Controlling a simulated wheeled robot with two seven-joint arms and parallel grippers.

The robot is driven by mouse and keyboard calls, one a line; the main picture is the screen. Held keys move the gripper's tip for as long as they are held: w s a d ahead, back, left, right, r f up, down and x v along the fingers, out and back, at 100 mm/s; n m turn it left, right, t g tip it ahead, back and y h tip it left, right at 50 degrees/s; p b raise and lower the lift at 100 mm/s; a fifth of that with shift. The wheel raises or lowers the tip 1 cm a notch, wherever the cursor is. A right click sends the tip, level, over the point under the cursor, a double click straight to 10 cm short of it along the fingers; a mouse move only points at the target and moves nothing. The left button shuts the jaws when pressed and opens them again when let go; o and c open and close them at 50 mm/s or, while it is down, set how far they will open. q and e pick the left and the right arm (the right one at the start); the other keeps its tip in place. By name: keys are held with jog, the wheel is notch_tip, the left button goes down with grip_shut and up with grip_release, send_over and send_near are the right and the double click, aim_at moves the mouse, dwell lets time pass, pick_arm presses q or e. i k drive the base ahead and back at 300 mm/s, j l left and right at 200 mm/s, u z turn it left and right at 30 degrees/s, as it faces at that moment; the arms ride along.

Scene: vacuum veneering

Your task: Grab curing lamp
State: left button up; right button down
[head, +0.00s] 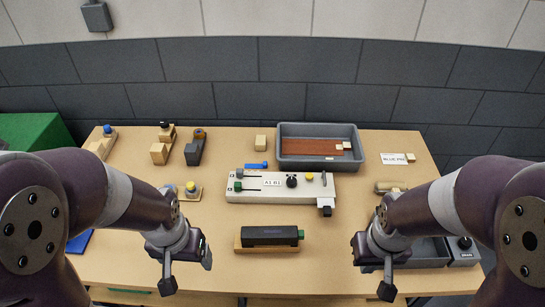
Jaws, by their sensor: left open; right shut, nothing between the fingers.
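A dark bar-shaped device (270,235) with a green right end lies on a wooden stand (246,248) at the front middle of the table. It looks like the curing lamp, but I cannot read a label on it. My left gripper (188,270) is open and empty, to the left of the bar and apart from it. My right gripper (373,268) is shut on nothing, to the right of the bar and apart from it. Both grippers are near the table's front edge.
A white control box (240,192) with knobs sits behind the bar. A grey tray (364,155) with a brown sheet is at the back. Wooden blocks (159,153) stand back left. A dark bin (428,250) is partly hidden behind my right arm.

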aim_at(250, 236)
jog(key=i+l+u, duration=0.1)
jog(key=i+l, duration=0.2)
jog(key=l, duration=0.15)
jog(key=i+l, duration=0.35)
jog(key=l, duration=0.15)
jog(key=u, duration=0.05)
